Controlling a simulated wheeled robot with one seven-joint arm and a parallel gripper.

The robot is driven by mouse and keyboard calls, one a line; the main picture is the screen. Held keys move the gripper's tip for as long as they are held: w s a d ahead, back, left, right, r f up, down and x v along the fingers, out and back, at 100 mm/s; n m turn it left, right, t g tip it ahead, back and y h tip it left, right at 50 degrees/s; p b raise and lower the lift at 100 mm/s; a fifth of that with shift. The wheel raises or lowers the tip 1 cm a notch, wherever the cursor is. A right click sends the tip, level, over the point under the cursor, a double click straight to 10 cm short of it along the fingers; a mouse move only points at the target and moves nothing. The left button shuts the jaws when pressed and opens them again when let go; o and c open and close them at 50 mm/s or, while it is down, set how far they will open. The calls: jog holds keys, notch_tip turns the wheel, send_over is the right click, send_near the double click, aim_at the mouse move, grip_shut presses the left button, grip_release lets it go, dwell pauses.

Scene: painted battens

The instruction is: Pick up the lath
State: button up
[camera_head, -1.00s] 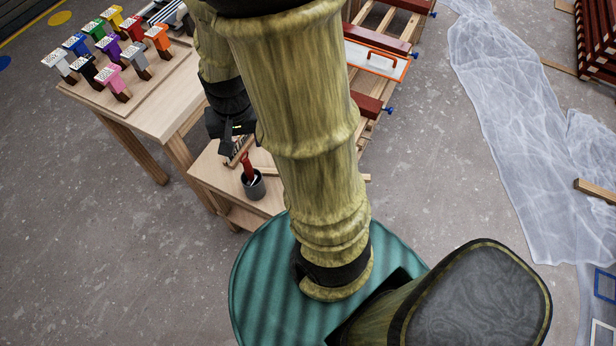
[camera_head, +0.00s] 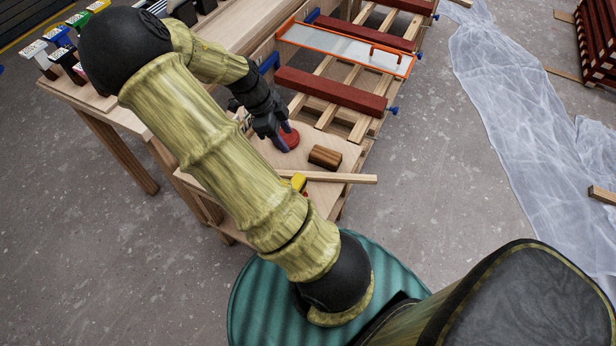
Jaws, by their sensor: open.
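The lath (camera_head: 340,178) is a thin, pale strip of wood lying across the low wooden bench. Its right end sticks out past the bench's right edge, and its left part is hidden behind my arm. A small yellow thing (camera_head: 298,181) sits at the visible left part of the lath. My gripper (camera_head: 277,130) is black, open and points down over the bench, behind the lath and apart from it. Its fingertips are close to a red round thing (camera_head: 288,140) with a purple part; I cannot tell if they touch.
A brown wooden block (camera_head: 325,157) lies between lath and rack. Behind it, a slatted rack holds dark red battens (camera_head: 330,92) and an orange-edged tray (camera_head: 345,50). A taller table with coloured-handled brushes (camera_head: 60,37) stands left. Clear sheeting (camera_head: 505,110) covers floor at right.

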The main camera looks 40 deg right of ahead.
jog(key=b, duration=0.3)
send_over(311, 174)
jog(key=w+a, duration=0.2)
notch_tip(311, 174, down, 11)
jog(key=shift+d+f, duration=0.1)
jog(key=shift+f, duration=0.05)
jog(key=b+x, duration=0.1)
jog(key=x, duration=0.4)
jog(key=shift+s+f, duration=0.1)
jog(key=shift+s, duration=0.05)
grip_shut()
